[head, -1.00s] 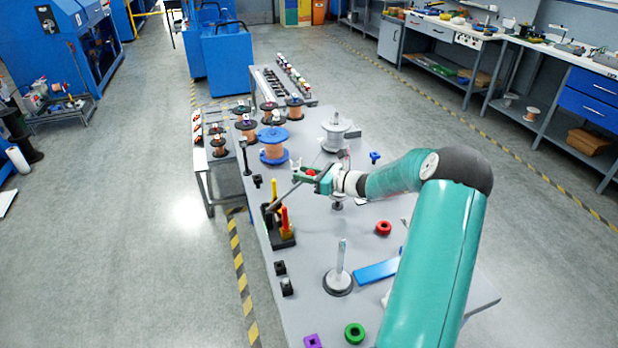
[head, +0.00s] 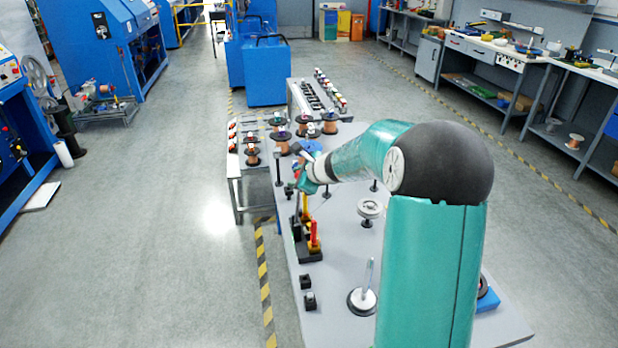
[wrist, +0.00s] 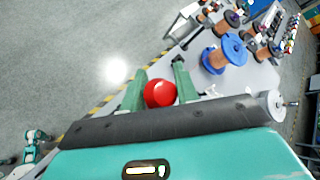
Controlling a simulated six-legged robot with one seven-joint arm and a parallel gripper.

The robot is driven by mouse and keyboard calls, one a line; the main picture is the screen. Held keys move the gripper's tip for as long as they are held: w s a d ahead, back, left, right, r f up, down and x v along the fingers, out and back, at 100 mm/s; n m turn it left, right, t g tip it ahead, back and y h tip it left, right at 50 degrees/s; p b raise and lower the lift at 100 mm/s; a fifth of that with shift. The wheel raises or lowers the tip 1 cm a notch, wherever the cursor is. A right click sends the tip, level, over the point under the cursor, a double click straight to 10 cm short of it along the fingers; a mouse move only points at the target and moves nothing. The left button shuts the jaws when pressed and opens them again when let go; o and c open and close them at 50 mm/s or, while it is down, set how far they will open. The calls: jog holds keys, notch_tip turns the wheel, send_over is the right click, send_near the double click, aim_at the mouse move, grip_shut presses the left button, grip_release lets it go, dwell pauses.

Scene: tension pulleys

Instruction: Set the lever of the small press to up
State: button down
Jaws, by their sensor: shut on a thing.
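My gripper (head: 300,180) is at the left edge of the table in the head view, raised above a black stand. In the wrist view my gripper (wrist: 160,75) has its two green fingers on either side of a round red knob (wrist: 160,93), shut on it. The knob appears to be the lever's end. The lever's shaft is mostly hidden behind my gripper and arm. The small press cannot be made out clearly; a dark upright part (head: 296,226) stands below my gripper, beside the black stand (head: 309,256) with red and yellow upright pieces.
Copper spools stand beyond my gripper, and a blue spool (wrist: 231,48) shows in the wrist view. A metal post on a round base (head: 362,300) and small black blocks (head: 309,301) are nearer. Open floor lies left of the table.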

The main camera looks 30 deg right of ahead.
jog(key=shift+w+a+f+h, duration=0.1)
jog(key=shift+a+h, duration=0.1)
jog(key=shift+a, duration=0.2)
jog(key=shift+w+a+f+h, duration=0.1)
jog(key=shift+a+h, duration=0.1)
jog(key=shift+a, duration=0.15)
jog(key=c, duration=1.1)
grip_release()
jog(key=shift+o, duration=0.2)
jog(key=shift+r, duration=0.1)
jog(key=v, duration=1.3)
jog(key=shift+s+r, duration=0.25)
jog(key=shift+r, duration=0.1)
